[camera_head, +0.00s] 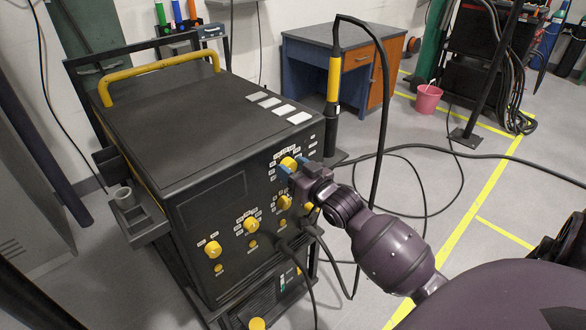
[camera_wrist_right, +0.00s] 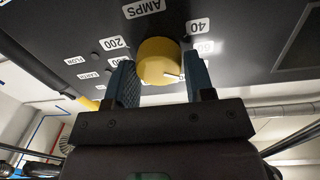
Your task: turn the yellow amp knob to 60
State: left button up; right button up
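The yellow amp knob (camera_head: 289,162) sits at the upper right of the black machine's front panel. My right gripper (camera_head: 293,172) is at the knob. Its two blue fingers (camera_wrist_right: 160,80) stand on either side of the knob, very close to it; I cannot tell whether they both touch it. My left gripper is not in view.
More yellow knobs, such as the large lower-left one (camera_head: 213,249), are on the same panel. Black cables hang from the panel's lower part. A torch on a post (camera_head: 333,78) stands to the right. A desk (camera_head: 330,60) and a pink bucket (camera_head: 428,98) are behind.

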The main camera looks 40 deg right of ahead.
jog(key=c, duration=0.5)
jog(key=shift+o, duration=0.2)
jog(key=shift+r+n+p, duration=0.2)
jog(key=shift+n+p, duration=0.5)
jog(key=shift+n, duration=0.3)
jog(key=shift+a+n+p, duration=0.1)
jog(key=shift+n+p, duration=0.45)
jog(key=shift+n, duration=0.45)
jog(key=shift+f+n+p, duration=0.1)
jog(key=shift+n+p, duration=0.2)
jog(key=shift+n, duration=0.5)
jog(key=shift+f, duration=0.1)
jog(key=shift+n, duration=0.4)
